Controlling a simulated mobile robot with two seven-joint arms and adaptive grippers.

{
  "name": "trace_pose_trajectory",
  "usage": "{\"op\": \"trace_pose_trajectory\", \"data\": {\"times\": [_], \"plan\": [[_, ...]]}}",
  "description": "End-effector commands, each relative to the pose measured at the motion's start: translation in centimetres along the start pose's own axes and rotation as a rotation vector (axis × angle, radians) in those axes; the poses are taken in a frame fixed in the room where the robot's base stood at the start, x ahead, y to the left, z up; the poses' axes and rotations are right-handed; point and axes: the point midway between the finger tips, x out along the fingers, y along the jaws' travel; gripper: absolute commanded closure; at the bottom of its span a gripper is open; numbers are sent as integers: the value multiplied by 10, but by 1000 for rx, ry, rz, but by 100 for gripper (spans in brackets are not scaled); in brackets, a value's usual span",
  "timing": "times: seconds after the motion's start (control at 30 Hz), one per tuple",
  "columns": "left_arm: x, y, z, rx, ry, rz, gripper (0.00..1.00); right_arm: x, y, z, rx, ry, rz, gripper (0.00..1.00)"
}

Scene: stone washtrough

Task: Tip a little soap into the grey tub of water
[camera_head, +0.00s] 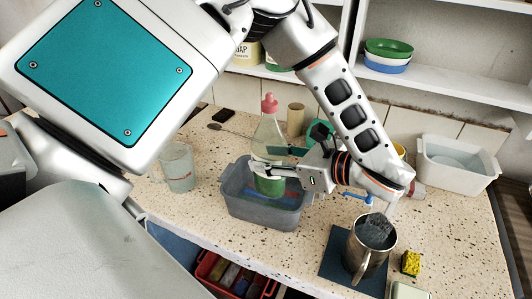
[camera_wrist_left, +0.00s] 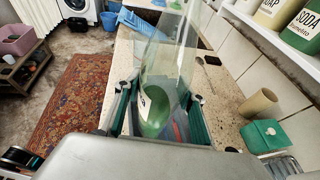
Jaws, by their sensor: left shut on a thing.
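A clear bottle (camera_head: 268,135) with a pink cap (camera_head: 269,103) and green liquid low inside stands about upright in the head view. My left gripper (camera_head: 270,168) is shut around its lower body. In the left wrist view the bottle (camera_wrist_left: 165,75) is between the two fingers, its green liquid (camera_wrist_left: 157,112) and part of a pale label showing. The grey tub (camera_head: 262,214) is on the speckled counter, and the bottle's lower end overlaps its opening in the head view. I cannot tell how high the bottle is above it. My right gripper is not in view.
A glass jug (camera_head: 178,167) stands left of the tub. A metal pitcher (camera_head: 364,254) on a dark mat (camera_head: 340,262), a yellow sponge (camera_head: 411,262) and a white basin (camera_head: 456,168) are to the right.

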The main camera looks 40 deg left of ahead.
Motion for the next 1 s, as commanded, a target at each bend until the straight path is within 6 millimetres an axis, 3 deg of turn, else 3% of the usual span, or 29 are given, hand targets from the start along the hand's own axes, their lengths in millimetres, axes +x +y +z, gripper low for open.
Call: {"op": "trace_pose_trajectory", "data": {"times": [0.03,0.2,0.7,1.0], "plan": [[-4,2,5,2,0,2,90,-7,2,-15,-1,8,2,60],[-5,5,-1,5,0,7,90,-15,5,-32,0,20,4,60],[-19,11,-7,42,117,23,90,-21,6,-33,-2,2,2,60],[-31,15,-9,72,213,34,90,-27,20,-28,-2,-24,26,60]]}}
